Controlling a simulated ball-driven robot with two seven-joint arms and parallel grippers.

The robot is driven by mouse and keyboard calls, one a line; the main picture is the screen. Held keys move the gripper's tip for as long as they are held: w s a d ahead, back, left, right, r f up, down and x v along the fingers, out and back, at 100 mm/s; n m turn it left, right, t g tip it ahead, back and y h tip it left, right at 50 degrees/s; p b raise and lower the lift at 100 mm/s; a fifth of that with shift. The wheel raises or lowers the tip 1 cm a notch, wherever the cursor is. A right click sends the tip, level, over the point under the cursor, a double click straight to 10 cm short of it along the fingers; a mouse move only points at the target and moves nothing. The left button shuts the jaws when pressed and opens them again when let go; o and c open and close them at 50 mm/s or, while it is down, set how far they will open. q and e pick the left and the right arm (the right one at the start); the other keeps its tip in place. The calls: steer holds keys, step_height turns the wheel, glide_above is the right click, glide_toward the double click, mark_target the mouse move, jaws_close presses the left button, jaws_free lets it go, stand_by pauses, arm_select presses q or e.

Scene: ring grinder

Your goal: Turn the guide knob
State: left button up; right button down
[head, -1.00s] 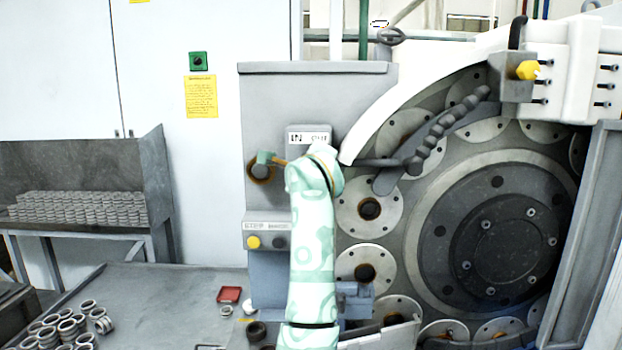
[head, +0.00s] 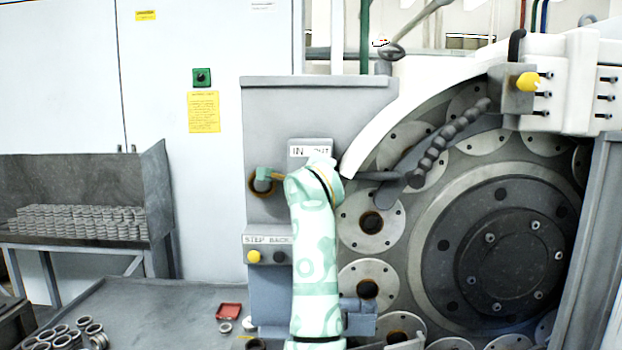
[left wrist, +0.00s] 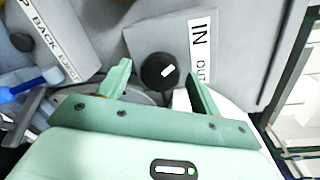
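The guide knob (left wrist: 161,71) is round and black with a white mark, on a grey panel beside an "IN OUT" label (left wrist: 200,45). In the head view that label (head: 310,150) shows on the machine, but my arm hides the knob below it. My left gripper (left wrist: 160,82) is open, with its two green fingers on either side of the knob in the left wrist picture. I cannot tell whether they touch it. My right gripper is not in view.
A "STEP BACK" button box (head: 267,249) with a yellow button is just below. The grinder disc (head: 430,235) is close on the right. A table (head: 150,310) holds metal rings (head: 68,336) and a red tray (head: 229,311). A blue object (left wrist: 25,85) shows at the wrist view's left.

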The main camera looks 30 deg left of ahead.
arm_select(q)
steer(key=b+v, duration=0.1)
steer(key=v, duration=1.5)
steer(key=shift+s, duration=0.2)
steer(key=shift+r, duration=0.1)
